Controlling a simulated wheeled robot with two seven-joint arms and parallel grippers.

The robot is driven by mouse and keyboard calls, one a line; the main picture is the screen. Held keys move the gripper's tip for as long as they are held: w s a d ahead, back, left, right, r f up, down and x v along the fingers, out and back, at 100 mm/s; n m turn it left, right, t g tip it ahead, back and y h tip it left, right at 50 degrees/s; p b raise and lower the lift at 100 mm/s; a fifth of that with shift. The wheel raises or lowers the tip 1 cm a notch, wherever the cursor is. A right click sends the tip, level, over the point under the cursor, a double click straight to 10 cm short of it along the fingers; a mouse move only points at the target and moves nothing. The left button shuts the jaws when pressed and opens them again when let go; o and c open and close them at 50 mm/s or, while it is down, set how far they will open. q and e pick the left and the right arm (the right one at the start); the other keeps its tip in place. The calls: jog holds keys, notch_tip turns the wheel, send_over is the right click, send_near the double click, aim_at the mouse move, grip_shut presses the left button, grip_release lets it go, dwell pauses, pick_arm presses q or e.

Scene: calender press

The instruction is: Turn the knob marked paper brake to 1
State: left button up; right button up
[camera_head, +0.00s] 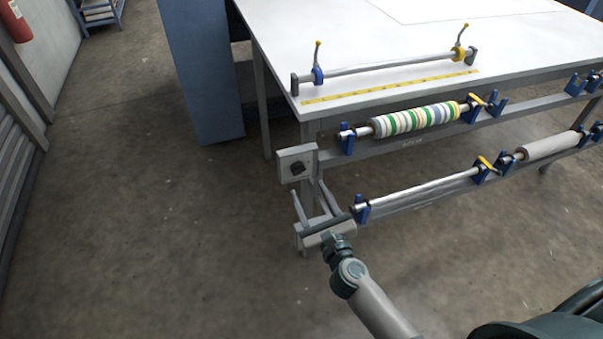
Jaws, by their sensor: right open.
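A grey box with a black knob (297,168) is fixed at the left end of the upper rail of the table frame. No marking on this knob can be read at this size, so I cannot tell which knob it is or its setting. My right gripper (308,190) is open, its two fingers apart and pointing up the picture, just below this box. I see nothing held between them. Its body covers most of the left end of the lower rail, where part of another grey box (300,240) seems to show; any knob there is hidden. My left gripper is out of view.
The upper rail carries a striped roll (415,120) in blue holders; the lower rail has a bare bar (415,188) and a pale roll (552,145). A white table (350,35) stands behind, a blue cabinet (200,70) at its left. The floor to the left is clear.

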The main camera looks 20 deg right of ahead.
aim_at(299, 173)
jog(key=w, duration=0.5)
jog(key=shift+w+a, duration=0.1)
jog(key=shift+w, duration=1)
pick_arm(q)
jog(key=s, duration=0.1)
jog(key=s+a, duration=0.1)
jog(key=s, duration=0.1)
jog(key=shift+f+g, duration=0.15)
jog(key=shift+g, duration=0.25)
pick_arm(e)
jog(key=c, duration=1)
